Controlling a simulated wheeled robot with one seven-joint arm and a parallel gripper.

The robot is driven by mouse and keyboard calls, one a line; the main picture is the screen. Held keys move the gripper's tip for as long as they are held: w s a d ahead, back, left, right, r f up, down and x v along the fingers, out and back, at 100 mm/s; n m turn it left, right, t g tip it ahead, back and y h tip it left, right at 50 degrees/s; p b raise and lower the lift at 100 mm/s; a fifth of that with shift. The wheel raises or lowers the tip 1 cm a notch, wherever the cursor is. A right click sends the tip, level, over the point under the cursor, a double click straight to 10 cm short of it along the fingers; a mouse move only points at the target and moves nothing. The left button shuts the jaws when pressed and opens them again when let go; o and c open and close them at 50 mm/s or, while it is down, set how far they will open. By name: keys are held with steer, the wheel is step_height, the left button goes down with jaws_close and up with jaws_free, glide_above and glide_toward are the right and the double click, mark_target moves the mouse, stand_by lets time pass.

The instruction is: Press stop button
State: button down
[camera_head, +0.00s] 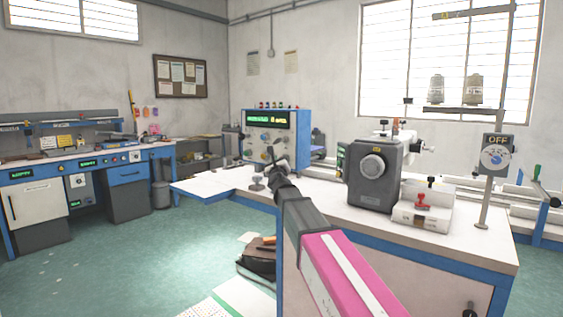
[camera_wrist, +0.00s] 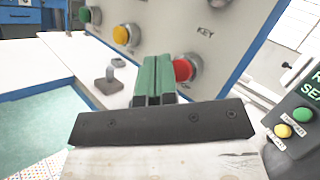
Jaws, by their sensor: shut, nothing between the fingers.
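A red button (camera_wrist: 183,70) in a metal collar is on the front of the grey, blue-edged control panel (camera_wrist: 225,20). No label reading stop is readable on it. My gripper (camera_wrist: 154,62) has its green fingers shut and empty. In the wrist view the fingertips are just left of the red button and overlap its collar's edge. I cannot tell whether they touch it. In the head view the panel (camera_head: 285,120) stands on the workbench, and my gripper (camera_head: 270,150) is in front of its lower face. The red button cannot be made out there.
A yellow button (camera_wrist: 121,35) and a green button (camera_wrist: 84,15) are on the same panel, up and left. A short metal post (camera_wrist: 109,80) stands on the white bench top. A dark sewing machine body (camera_head: 374,175) and an OFF dial (camera_head: 495,157) are right of my arm.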

steer(key=shift+w+d, duration=0.1)
steer(key=shift+w, duration=0.05)
steer(key=shift+w+d, duration=0.15)
steer(key=shift+w, duration=0.05)
steer(key=shift+w+d, duration=0.3)
steer(key=shift+w, duration=0.1)
stand_by(1.0)
steer(key=shift+s, duration=0.1)
steer(key=shift+s+a, duration=0.55)
steer(key=shift+s, duration=0.1)
steer(key=shift+s, duration=0.1)
steer(key=shift+s+a, duration=1.55)
steer(key=shift+s, duration=0.3)
